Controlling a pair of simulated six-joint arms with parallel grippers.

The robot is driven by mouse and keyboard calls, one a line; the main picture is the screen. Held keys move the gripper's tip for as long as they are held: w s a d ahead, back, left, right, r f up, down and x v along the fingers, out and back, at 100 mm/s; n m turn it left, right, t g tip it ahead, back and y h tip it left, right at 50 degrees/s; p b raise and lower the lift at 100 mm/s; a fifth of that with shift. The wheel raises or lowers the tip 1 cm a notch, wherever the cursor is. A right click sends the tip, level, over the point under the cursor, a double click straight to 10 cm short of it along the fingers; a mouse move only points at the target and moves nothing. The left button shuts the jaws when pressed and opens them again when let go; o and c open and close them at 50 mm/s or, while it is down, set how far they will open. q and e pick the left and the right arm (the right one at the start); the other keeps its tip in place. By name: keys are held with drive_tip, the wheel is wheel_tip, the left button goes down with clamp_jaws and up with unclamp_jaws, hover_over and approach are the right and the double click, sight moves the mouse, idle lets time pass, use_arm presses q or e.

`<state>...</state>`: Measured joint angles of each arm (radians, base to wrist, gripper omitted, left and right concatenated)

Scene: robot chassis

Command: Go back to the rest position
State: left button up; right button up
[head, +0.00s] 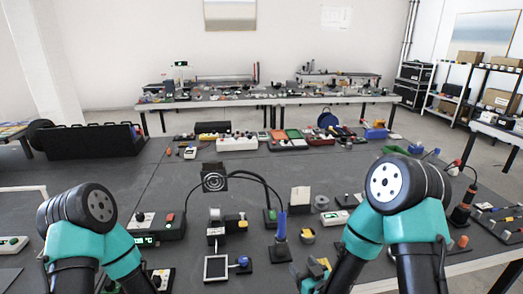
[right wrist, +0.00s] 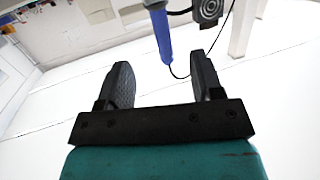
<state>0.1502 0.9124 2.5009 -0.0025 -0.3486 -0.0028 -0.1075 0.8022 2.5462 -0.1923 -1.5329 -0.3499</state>
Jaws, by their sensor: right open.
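My right gripper (right wrist: 162,72) shows in the right wrist view with its two black fingers apart and nothing between them. A blue-handled tool (right wrist: 162,36) is beyond the fingertips there, apart from them. In the head view my right arm comes in at the lower right, and its teal links run down to the bottom edge. My left arm comes in at the lower left; its gripper is not in view.
A blue-handled tool (head: 281,226) stands in a dark holder mid-bench, right of a black square fan (head: 214,177). Small devices crowd the dark table (head: 108,180). A black crate (head: 95,141) stands back left.

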drive_tip(key=s+f+g, duration=0.1)
drive_tip(key=f+g, duration=0.1)
drive_tip(key=f, duration=0.1)
drive_tip(key=s+f+m+g+h, duration=0.1)
drive_tip(key=s+f+g, duration=0.1)
drive_tip(key=f, duration=0.1)
drive_tip(key=s+f+g, duration=0.1)
drive_tip(key=f+g, duration=0.1)
drive_tip(key=f, duration=0.1)
drive_tip(key=shift+s+a+f+m+h, duration=0.1)
drive_tip(key=shift+s+f+m+h, duration=0.1)
drive_tip(key=shift+m+h, duration=0.1)
drive_tip(key=s+d+f+m+g, duration=0.2)
drive_tip(key=s+d+f+g, duration=0.2)
drive_tip(key=s+f, duration=0.1)
drive_tip(key=s+d+f+m+g, duration=0.2)
drive_tip(key=s+d+f+g, duration=0.1)
drive_tip(key=s+f, duration=0.3)
drive_tip(key=shift+s+d+f+g+h, duration=0.2)
drive_tip(key=shift+s+d+g+h, duration=0.15)
drive_tip(key=shift+s+g, duration=0.65)
